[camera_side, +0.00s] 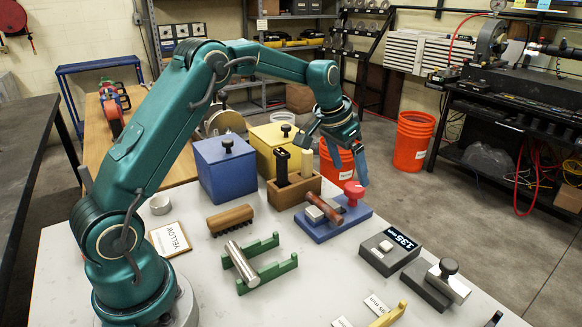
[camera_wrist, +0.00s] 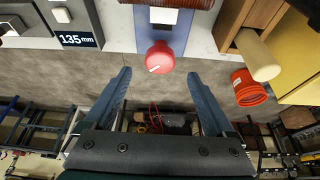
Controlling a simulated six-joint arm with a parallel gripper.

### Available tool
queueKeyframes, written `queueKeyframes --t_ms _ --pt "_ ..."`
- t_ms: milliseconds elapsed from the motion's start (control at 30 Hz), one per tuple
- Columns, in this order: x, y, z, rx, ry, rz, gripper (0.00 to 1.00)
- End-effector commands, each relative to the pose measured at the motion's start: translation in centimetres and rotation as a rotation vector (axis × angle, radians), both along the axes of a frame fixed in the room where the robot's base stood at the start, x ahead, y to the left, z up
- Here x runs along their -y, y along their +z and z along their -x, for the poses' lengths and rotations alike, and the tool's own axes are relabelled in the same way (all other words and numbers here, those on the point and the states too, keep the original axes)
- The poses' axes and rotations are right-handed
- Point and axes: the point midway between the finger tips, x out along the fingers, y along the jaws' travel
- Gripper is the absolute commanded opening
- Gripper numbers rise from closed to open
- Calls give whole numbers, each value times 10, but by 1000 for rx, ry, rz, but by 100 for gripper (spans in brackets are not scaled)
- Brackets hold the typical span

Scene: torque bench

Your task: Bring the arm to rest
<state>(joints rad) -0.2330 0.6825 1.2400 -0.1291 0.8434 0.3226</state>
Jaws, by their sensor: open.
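My gripper (camera_side: 333,160) is open and empty, raised above the back right part of the table. Its two blue-grey fingers point down and stand apart. In the wrist view the fingers (camera_wrist: 158,75) have a gap between them, with a red knob (camera_wrist: 160,57) beyond it. A brown cylinder (camera_side: 324,205) and a small pale block lie on that fixture.
A blue box (camera_side: 222,172), a yellow box (camera_side: 262,138) and a wooden holder (camera_side: 286,194) with handles stand near my gripper. A steel cylinder (camera_side: 242,263) lies on a green rack (camera_side: 283,267). A 135 mm gauge (camera_side: 388,252) stands at right. Bare table shows in front.

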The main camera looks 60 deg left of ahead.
Motion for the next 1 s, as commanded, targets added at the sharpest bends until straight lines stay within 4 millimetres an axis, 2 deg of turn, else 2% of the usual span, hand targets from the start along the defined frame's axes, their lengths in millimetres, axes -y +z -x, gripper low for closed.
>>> queueKeyframes --t_ms 67,167,267,367,500,700,867,1000 --pt "1 0 0 0 -3 0 89" --pt "5 15 -3 34 -13 -8 89" --pt "13 45 -1 92 -30 -21 89" --pt "26 78 13 144 -56 -35 89" --pt "44 113 48 190 -76 -45 89" --pt "65 138 109 228 -88 -46 89" --pt "77 138 162 241 -85 -38 89" --pt "82 122 208 235 -73 -30 89"
